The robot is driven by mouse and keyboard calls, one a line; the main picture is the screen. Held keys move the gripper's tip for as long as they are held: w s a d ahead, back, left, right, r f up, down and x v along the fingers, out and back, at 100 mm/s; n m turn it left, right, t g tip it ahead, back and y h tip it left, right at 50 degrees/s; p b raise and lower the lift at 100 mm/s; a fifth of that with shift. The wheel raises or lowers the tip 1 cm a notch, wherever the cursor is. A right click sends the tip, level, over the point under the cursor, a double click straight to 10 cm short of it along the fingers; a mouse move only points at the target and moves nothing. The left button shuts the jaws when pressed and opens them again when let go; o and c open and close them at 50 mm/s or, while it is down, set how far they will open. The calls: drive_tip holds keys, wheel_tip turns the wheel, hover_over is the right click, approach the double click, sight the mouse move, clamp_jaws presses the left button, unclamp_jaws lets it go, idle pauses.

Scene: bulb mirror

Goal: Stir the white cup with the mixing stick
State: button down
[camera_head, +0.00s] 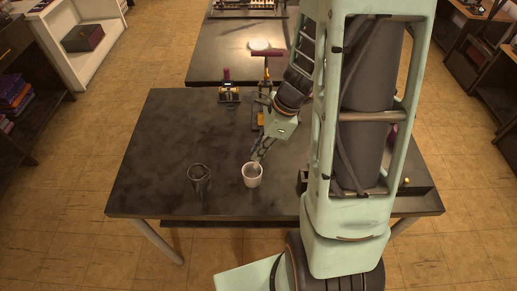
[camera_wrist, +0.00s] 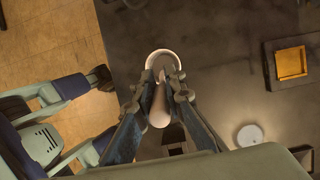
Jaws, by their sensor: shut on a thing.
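The white cup (camera_head: 252,181) stands upright near the front middle of the dark table. In the wrist view, its rim (camera_wrist: 151,60) shows just beyond my fingertips. My gripper (camera_head: 261,153) is directly above the cup, pointing down, with its tips at the mouth. It is shut on the mixing stick, a slim pale rod (camera_wrist: 159,110) between the fingers in the wrist view. The stick's far end points into the cup opening. The fingers and rim hide how deep it reaches.
A dark cup (camera_head: 199,174) stands to the left of the white cup, with a gap between. Behind are a purple-topped stand (camera_head: 266,54) and a small purple-handled item (camera_head: 227,91). A gold square (camera_wrist: 291,62) and a white disc (camera_wrist: 250,135) lie right in the wrist view.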

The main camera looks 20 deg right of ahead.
wheel_tip(320, 180, up, 5)
drive_tip(key=p, duration=0.4)
drive_tip(key=shift+f, duration=0.1)
idle(0.3)
